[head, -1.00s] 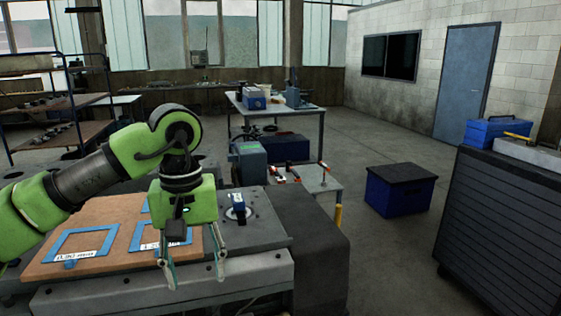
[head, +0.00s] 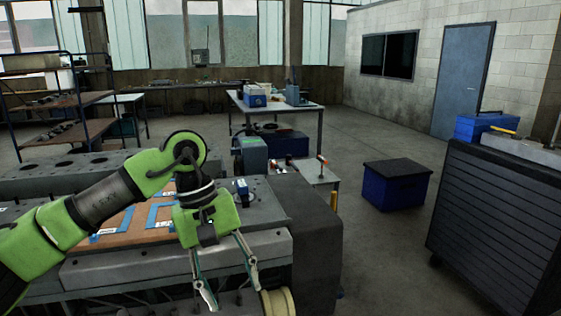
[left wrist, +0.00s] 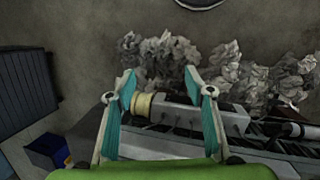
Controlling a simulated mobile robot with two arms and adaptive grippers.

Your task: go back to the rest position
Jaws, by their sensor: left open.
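My left gripper (head: 230,290) is open and empty in the head view, with its fingers pointing down in front of the engine block (head: 270,248). It also shows in the left wrist view (left wrist: 168,92), its two fingers spread apart. A pale yellow cylinder (left wrist: 143,104) on the side of the block appears between the fingers there. The same cylinder shows just right of the fingers in the head view (head: 278,302). I cannot tell from these views how far the fingers are from it. My right gripper is not in view.
A brown board (head: 125,238) with blue frames lies on the block. A blue box (head: 396,185) stands on the floor to the right. A dark drawer cabinet (head: 495,220) is at the right edge. Floor between them is clear. Crumpled grey material (left wrist: 165,55) shows in the wrist view.

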